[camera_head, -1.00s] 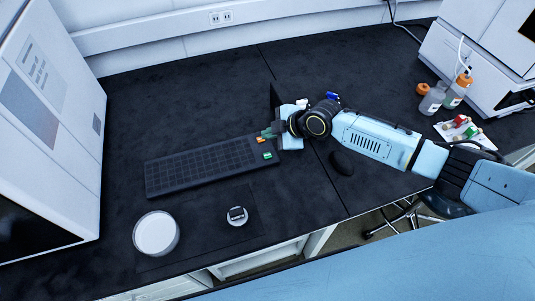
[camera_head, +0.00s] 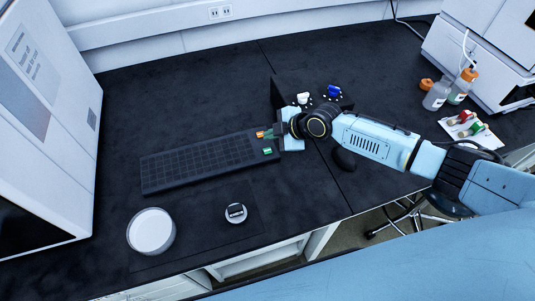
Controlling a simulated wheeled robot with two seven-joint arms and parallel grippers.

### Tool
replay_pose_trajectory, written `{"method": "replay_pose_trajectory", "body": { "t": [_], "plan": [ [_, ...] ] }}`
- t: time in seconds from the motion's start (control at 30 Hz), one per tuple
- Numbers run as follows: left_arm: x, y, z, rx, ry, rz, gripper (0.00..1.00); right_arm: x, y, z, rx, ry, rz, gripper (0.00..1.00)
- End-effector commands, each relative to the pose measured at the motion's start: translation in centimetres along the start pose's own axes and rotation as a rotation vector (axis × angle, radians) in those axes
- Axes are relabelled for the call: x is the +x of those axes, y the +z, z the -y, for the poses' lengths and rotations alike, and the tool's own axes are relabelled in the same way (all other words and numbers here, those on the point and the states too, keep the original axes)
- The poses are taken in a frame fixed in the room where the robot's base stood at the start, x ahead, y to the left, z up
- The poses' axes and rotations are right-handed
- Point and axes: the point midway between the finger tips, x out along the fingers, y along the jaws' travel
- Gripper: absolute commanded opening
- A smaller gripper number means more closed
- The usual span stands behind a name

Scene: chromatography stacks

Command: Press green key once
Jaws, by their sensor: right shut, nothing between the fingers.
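The black keyboard (camera_head: 200,164) lies on the dark bench, slightly tilted in the picture. The green key (camera_head: 267,151) is at its right end, with an orange key (camera_head: 260,134) just beyond it. My right gripper (camera_head: 268,135) is shut and empty. Its fingertips are over the keyboard's far right corner, beside the orange key and a little beyond the green key. The green key is in plain sight. I cannot tell whether the fingertips touch the keyboard. My left gripper is out of view.
A black mouse (camera_head: 344,159) lies under my right forearm. A round white container (camera_head: 152,231) and a small round device (camera_head: 236,213) stand near the front edge. Bottles (camera_head: 436,96) and a white card (camera_head: 467,127) with vials are at right. The bench's back left is clear.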

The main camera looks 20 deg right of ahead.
Motion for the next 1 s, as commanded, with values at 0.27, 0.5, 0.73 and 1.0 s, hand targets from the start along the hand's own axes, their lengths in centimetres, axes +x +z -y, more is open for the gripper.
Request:
{"method": "replay_pose_trajectory", "body": {
  "t": [0.27,0.5,0.73,1.0],
  "plan": [
    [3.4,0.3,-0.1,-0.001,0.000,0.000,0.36,2.6,1.9,1.9,0.000,0.000,0.000,0.00],
    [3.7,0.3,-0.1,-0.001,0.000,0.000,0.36,2.9,2.1,2.1,0.000,0.000,0.000,0.00],
    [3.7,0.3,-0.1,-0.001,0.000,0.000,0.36,2.8,2.1,2.0,0.000,0.000,0.000,0.00],
    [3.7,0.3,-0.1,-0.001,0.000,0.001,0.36,2.8,2.1,2.0,0.000,0.000,0.001,0.00]
  ]
}}
